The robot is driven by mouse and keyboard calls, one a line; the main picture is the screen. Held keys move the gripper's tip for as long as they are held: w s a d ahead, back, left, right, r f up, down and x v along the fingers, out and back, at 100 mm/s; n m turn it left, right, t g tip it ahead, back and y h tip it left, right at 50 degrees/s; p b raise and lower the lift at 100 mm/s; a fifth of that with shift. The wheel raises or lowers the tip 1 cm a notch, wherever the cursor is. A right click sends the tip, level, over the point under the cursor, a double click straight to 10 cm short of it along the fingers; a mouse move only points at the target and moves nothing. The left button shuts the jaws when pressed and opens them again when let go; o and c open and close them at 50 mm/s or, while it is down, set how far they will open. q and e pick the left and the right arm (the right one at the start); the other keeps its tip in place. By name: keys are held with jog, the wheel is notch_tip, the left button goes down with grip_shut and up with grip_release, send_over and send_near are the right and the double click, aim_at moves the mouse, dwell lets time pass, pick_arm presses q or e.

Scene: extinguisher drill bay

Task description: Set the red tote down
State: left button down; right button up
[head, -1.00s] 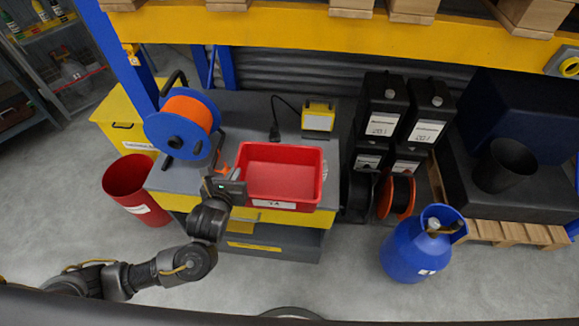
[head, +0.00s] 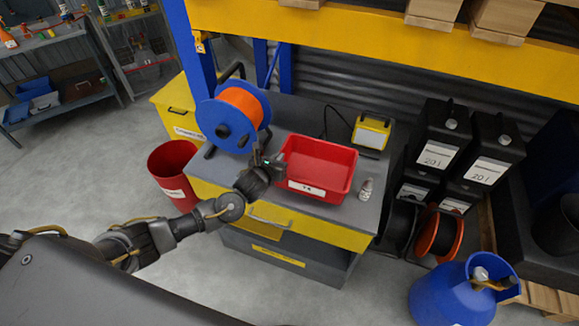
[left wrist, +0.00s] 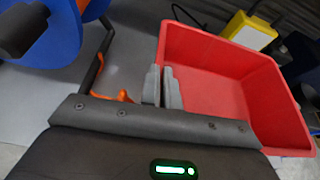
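The red tote (head: 318,172), open-topped with a white label on its front, is upright over the grey workbench top (head: 283,213). I cannot tell whether its base touches the bench. It looks empty. My left gripper (head: 268,168) is at the tote's left wall. In the left wrist view, its two fingers (left wrist: 162,88) are close together, one on each side of the wall of the tote (left wrist: 215,75), so it appears shut on that wall. My right gripper is not in view.
A small white bottle (head: 366,189) stands just right of the tote. An orange cable reel (head: 235,115) is to the left and a yellow work lamp (head: 371,132) behind. A red bin (head: 174,172) and a blue gas cylinder (head: 462,295) stand on the floor.

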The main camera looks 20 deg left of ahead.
pick_arm(q)
jog(key=f, duration=0.3)
jog(key=shift+w+a+f, duration=0.1)
jog(key=shift+w+f, duration=0.05)
jog(key=shift+w, duration=0.15)
jog(key=shift+f, duration=0.15)
jog(key=shift+a, duration=0.1)
jog(key=shift+f, duration=0.2)
jog(key=c, duration=1.6)
grip_release()
jog(key=shift+s, duration=0.1)
jog(key=shift+c, duration=0.2)
